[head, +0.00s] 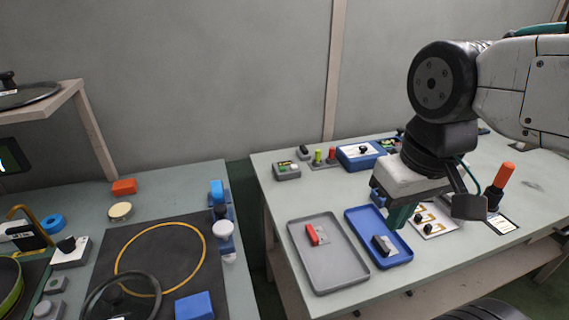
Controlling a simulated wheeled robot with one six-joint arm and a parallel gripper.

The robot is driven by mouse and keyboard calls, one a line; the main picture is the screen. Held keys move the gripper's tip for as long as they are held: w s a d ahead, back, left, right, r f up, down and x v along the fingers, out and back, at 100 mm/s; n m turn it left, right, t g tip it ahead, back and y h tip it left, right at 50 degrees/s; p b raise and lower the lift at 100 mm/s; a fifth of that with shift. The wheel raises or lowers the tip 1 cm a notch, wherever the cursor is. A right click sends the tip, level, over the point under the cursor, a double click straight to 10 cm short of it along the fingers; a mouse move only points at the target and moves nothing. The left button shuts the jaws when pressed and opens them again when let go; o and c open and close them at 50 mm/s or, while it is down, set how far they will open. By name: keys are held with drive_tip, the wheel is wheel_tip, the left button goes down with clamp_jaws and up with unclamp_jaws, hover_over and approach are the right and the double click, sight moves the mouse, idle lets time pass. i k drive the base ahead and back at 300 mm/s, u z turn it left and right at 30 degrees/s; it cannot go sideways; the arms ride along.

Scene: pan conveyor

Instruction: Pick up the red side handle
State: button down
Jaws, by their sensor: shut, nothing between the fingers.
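A red side handle (312,234) with a grey plate beside it lies in the upper part of the grey tray (328,276) on the right-hand table. My gripper (399,220) hangs above the blue tray (397,261), to the right of the red handle and apart from it. Its green fingers point down and are shut with nothing between them. A dark handle with a light grey plate (384,244) lies in the blue tray, just below and left of the fingers. My wrist hides part of the table behind it.
Behind the trays stand a small button box (287,171), upright green and red pegs and a blue box (360,155). An orange-handled tool (498,187) stands at right. A gap separates this table from the left table with its dark mat (190,261).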

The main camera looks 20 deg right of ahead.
sight(318, 236)
drive_tip(key=k, duration=0.5)
drive_tip(key=u, duration=2.55)
drive_tip(key=i, duration=1.6)
drive_tip(key=z, duration=3.2)
